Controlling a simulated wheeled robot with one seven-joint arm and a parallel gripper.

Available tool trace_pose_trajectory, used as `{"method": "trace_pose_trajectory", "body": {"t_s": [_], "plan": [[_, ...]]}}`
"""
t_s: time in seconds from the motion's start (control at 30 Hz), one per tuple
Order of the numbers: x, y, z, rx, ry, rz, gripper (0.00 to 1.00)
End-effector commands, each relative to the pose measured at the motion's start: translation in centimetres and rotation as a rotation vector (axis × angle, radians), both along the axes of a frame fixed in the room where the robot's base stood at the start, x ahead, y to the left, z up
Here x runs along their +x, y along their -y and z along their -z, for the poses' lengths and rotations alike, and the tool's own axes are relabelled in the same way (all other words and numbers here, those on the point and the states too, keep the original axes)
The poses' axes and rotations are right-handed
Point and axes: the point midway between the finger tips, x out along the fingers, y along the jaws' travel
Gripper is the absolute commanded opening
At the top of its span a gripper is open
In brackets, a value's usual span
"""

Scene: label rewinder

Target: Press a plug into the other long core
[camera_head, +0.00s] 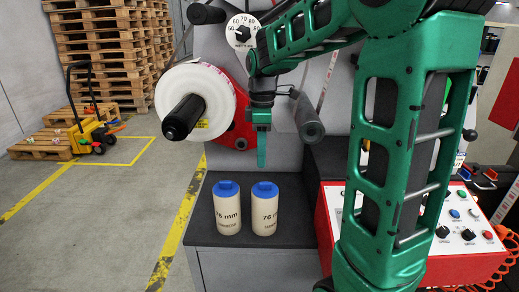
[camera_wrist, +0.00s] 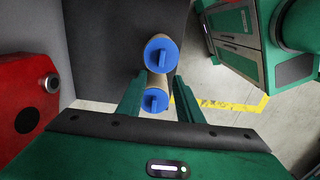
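Two beige cores marked "76 mm", the left core (camera_head: 227,213) and the right core (camera_head: 265,214), stand upright side by side on a dark shelf (camera_head: 290,200). Each has a blue plug on top, the left plug (camera_head: 226,188) and the right plug (camera_head: 265,189), both at about the same height. In the wrist view a farther plug (camera_wrist: 162,53) and a nearer plug (camera_wrist: 155,101) show, each with a raised grip bar. My gripper (camera_head: 261,164) hangs above the cores, apart from them. Its two fingers are spread with nothing held between them (camera_wrist: 159,80).
A white label roll (camera_head: 215,90) on a black spindle is left of my gripper, above the cores. A grey roller (camera_head: 308,118) is close on the right. A red control box (camera_head: 465,225) with buttons stands to the right. The shelf's front edge is just before the cores.

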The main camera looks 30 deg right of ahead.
Motion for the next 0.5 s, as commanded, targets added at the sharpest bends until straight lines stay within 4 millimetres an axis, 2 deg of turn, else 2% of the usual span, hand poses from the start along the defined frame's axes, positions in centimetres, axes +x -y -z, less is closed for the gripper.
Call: {"method": "trace_pose_trajectory", "body": {"t_s": [0.3, 0.5], "plan": [[-0.1, 0.0, 5.4, 0.001, -0.004, 0.003, 0.33], [-0.1, 0.0, 7.9, 0.000, -0.004, 0.004, 0.33]]}}
